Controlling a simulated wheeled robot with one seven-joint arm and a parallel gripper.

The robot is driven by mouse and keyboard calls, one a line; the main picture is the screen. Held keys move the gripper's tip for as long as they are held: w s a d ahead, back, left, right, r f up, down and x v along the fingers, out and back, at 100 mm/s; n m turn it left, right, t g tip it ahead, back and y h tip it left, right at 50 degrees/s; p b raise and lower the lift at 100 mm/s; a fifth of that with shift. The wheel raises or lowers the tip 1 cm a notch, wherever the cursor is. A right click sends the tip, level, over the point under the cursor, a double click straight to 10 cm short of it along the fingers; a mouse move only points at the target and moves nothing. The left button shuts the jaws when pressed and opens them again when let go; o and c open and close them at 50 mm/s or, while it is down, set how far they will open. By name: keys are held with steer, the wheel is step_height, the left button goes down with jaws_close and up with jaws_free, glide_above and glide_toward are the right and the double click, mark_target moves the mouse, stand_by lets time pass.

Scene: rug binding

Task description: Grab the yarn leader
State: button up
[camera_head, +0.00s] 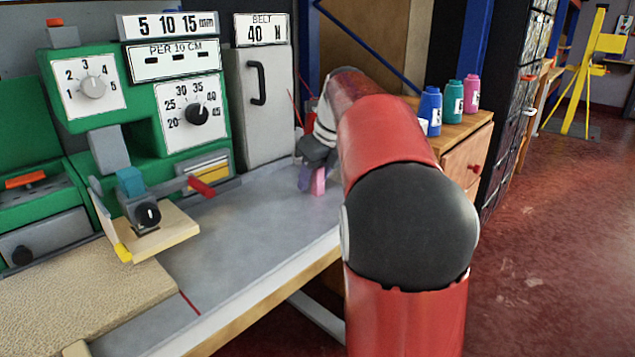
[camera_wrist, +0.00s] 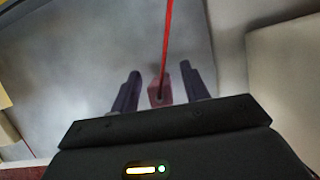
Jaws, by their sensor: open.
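The yarn leader (camera_wrist: 159,85) shows in the wrist view as a small pinkish block with a taut red strand running up from it out of the picture. My gripper (camera_wrist: 160,70) is open, with one dark purple finger on each side of the block. A gap shows between the block and each finger. In the head view my gripper (camera_head: 310,183) points down over the grey bench top, and the pink block (camera_head: 320,182) shows beside its purple finger. My arm hides part of the gripper there.
The grey bench (camera_head: 265,225) is mostly clear around the gripper. A green machine (camera_head: 140,110) with dials stands at left, and a grey cabinet (camera_head: 262,120) labelled BELT is behind. A wooden chest (camera_head: 463,160) bearing blue, teal and pink spools is right of my arm.

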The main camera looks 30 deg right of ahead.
jaws_close()
steer(key=shift+r, duration=0.15)
